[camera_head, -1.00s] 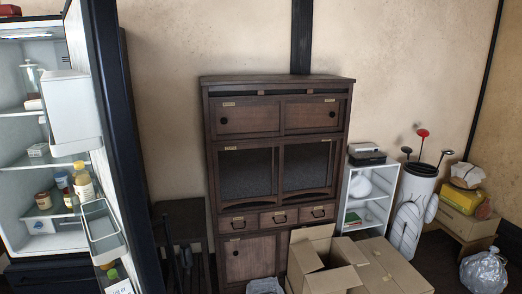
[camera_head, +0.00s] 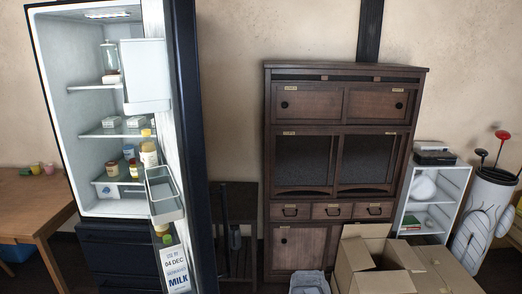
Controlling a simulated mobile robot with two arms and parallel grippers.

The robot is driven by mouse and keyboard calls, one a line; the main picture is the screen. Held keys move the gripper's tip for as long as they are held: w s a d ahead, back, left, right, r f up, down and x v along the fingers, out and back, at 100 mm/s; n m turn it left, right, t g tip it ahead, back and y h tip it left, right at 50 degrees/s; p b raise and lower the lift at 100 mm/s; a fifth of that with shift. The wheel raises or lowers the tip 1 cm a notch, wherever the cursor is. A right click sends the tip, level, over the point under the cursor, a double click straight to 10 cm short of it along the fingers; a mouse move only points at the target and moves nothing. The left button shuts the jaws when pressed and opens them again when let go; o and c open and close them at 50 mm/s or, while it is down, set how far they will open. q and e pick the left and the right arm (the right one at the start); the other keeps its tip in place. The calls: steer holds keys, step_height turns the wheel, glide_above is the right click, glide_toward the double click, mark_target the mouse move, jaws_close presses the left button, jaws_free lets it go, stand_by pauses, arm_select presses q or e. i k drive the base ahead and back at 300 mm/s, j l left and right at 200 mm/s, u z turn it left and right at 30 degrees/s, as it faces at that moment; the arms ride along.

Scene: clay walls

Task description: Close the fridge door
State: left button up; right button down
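The fridge (camera_head: 52,120) stands at the left with its lit interior showing. Its dark door (camera_head: 197,150) is wide open, seen nearly edge-on and swung out toward me on the right side of the opening. White bins line the door's inner side, and a milk carton (camera_head: 175,268) sits in the lowest one visible. Jars and bottles stand on the inner shelves (camera_head: 105,133). Neither of my grippers is in the picture.
A wooden table (camera_head: 30,212) with small cups stands left of the fridge. A dark wooden cabinet (camera_head: 340,172) stands right of the door, with an open cardboard box (camera_head: 378,270) in front. A white shelf (camera_head: 432,205) and a white bin with golf clubs (camera_head: 487,220) are farther right.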

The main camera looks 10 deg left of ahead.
mark_target(161, 70)
steer(key=i+l+u, duration=0.15)
steer(key=u, duration=1)
steer(key=i+l+u, duration=0.15)
steer(key=l+u, duration=0.2)
steer(key=l, duration=0.3)
steer(key=l+u, duration=0.4)
steer(key=l, duration=0.3)
steer(key=i, duration=0.05)
